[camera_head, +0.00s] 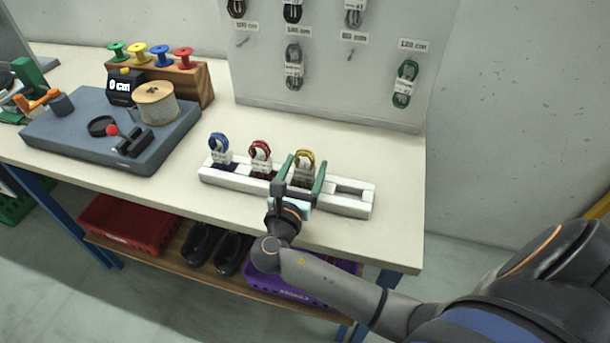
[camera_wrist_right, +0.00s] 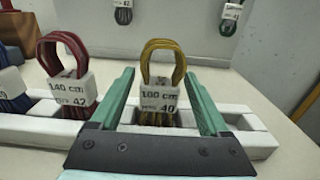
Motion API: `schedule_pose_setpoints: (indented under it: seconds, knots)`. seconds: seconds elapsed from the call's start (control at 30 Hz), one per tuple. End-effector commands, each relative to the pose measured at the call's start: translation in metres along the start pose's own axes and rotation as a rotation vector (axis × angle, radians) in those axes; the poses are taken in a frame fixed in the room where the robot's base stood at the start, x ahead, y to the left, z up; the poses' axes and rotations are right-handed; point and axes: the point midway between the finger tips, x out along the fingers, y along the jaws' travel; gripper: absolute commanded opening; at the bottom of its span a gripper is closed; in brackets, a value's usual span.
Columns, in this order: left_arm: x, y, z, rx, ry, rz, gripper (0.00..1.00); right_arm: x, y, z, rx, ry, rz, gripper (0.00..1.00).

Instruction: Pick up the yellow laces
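The yellow laces (camera_head: 304,158) stand upright in a slot of the white rack (camera_head: 360,208), with a white label around them. In the right wrist view the yellow laces (camera_wrist_right: 162,58) show a label reading 100 cm and 40. My right gripper (camera_head: 304,172) is open, with one green finger on each side of the yellow laces. In the right wrist view its fingers (camera_wrist_right: 162,95) stand apart from the label, with gaps on both sides. My left gripper is not in view.
Red laces (camera_head: 260,150) and blue laces (camera_head: 219,142) stand in the rack to the left; the rightmost slot is empty. A pegboard (camera_head: 330,90) with hanging laces stands behind. A grey cutting station (camera_head: 80,140) with a spool is at the left.

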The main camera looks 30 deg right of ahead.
Motion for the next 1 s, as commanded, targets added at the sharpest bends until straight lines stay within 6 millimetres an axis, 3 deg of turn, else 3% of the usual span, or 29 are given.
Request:
schedule_pose_setpoints:
  seconds: [0.07,0.63,1.0]
  knots:
    - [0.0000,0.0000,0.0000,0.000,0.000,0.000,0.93,0.0001,-0.0001,-0.0001,0.000,0.000,0.000,0.69]
    - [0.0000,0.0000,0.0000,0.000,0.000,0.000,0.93,0.0003,-0.0001,-0.0001,0.000,0.000,0.000,0.05]
    - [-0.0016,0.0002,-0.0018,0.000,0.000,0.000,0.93,0.0022,-0.0004,0.0022,0.000,-0.001,0.000,0.05]
